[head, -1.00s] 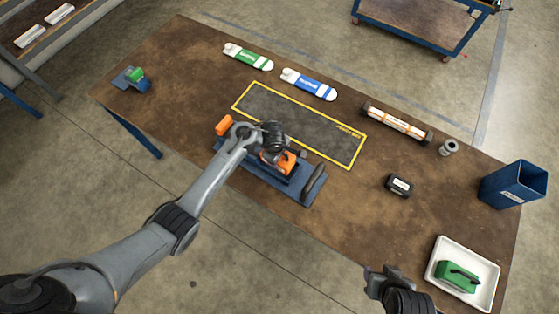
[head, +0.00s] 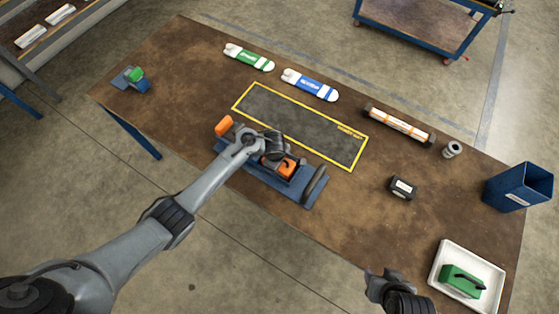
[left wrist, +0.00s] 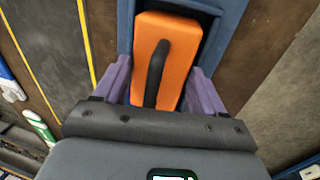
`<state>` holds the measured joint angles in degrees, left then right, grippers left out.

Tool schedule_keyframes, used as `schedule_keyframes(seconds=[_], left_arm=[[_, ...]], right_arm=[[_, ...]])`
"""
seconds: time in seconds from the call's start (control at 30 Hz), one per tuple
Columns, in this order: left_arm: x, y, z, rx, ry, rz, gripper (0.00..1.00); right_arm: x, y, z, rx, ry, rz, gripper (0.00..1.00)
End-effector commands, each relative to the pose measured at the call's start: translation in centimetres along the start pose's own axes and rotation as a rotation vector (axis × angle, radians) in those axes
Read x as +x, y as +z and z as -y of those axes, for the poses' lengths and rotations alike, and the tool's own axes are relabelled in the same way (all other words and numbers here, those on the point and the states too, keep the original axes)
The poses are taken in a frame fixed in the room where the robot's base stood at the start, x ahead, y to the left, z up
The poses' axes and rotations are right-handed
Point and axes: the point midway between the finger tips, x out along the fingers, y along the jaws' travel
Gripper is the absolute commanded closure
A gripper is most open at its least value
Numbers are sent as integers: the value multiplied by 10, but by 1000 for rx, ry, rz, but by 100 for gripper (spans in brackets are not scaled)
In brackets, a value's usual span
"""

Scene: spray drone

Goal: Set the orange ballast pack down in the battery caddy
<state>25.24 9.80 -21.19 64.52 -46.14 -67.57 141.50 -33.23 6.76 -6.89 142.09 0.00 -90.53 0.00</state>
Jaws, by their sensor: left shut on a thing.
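The orange ballast pack (left wrist: 178,35), with a black handle along its top, is between the purple fingers of my left gripper (left wrist: 160,75) in the left wrist view. My left gripper is shut on it. The pack lies within the outline of a blue-rimmed holder (left wrist: 226,22), which I take to be the battery caddy. Whether it touches the floor of the holder is hidden. In the head view the pack (head: 287,168) shows just beyond my left wrist, over the blue base (head: 307,194). My right gripper (head: 376,280) is near the front edge, its fingers unclear.
An orange block (head: 224,125) stands at the base's left end and a dark upright loop (head: 315,184) at its right. A yellow-outlined mat (head: 300,125) lies behind. A black box (head: 402,188), blue bin (head: 518,188) and white tray (head: 437,277) with a green pack (head: 462,281) are right.

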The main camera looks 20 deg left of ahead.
Motion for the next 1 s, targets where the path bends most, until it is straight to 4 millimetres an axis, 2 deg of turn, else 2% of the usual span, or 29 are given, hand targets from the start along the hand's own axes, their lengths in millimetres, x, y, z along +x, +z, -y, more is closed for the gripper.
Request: schedule_keyframes(seconds=[0.07,0.1,0.23,0.53,0.67,0.77,1.0], left_arm=[[1,0,-1,-2,3,1,100],[2,0,1,-1,-1,0,24],[2,0,1,-1,-1,0,4],[1,0,0,0,-1,0,4],[-7,1,0,1,-1,1,4],[-20,1,-1,-1,0,2,4],[-64,3,-1,-1,2,5,4]], right_arm=[[0,0,0,0,0,0,57],[0,0,0,0,0,0,57],[0,0,0,0,0,0,57],[0,0,0,0,0,-1,57],[-4,-1,0,0,0,0,57],[-10,-3,-1,0,1,0,57],[-28,-9,-2,-2,2,0,57]])
